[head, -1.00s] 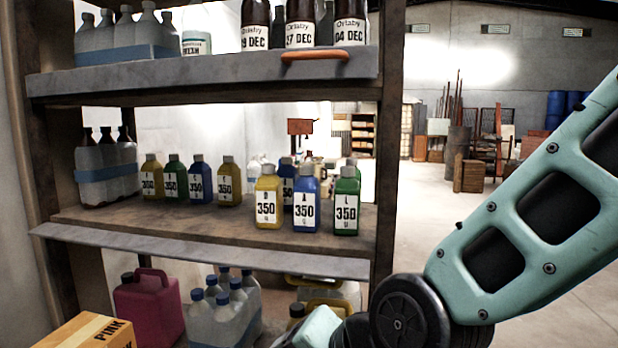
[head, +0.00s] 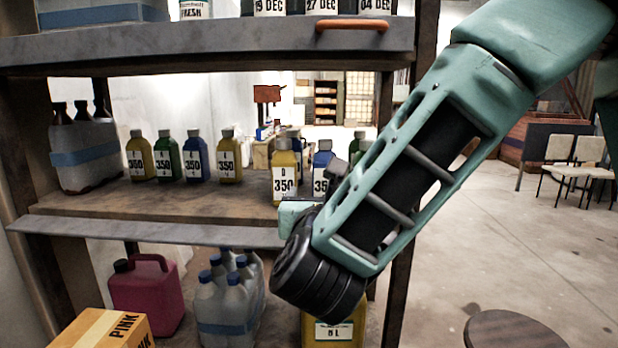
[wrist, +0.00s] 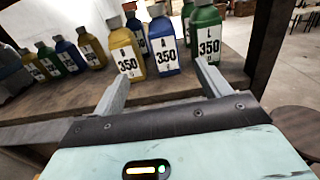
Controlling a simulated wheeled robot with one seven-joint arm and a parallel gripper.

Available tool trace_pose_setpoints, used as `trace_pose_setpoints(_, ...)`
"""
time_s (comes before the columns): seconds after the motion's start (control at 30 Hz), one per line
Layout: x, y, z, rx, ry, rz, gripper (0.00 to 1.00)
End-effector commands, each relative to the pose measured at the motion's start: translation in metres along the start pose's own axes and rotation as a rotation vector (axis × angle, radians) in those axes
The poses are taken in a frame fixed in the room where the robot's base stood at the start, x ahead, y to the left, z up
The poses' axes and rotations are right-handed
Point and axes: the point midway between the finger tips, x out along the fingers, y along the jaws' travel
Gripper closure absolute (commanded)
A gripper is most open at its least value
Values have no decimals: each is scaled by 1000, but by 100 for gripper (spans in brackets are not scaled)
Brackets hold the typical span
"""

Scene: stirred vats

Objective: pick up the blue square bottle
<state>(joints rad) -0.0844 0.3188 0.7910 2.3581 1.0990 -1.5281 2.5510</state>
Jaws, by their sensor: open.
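Blue square bottles with white 350 labels stand upright on the middle shelf (head: 100,205). The front blue bottle (wrist: 163,48) is between a yellow and a green one in the wrist view; in the head view my arm partly hides this blue bottle (head: 323,162). Another blue bottle (wrist: 134,30) stands behind it. A third blue bottle (head: 196,157) is in the row to the left. My gripper (wrist: 161,76) is open and empty at the shelf's front. Its fingers point toward the front blue bottle, which shows between them, beyond the tips.
The yellow bottle (wrist: 125,50) and green bottle (wrist: 206,42) stand close on either side. The upper shelf (head: 200,45) is above, and a post (wrist: 268,45) is to the right. Clear jugs (head: 83,145) stand at the far left.

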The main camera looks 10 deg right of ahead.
Motion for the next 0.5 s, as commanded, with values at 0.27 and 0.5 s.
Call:
trace_pose_setpoints(0.27, 53, -1, 4, 0, 2, -5, 24)
trace_pose_setpoints(0.5, 99, -1, 4, -2, 1, -2, 24)
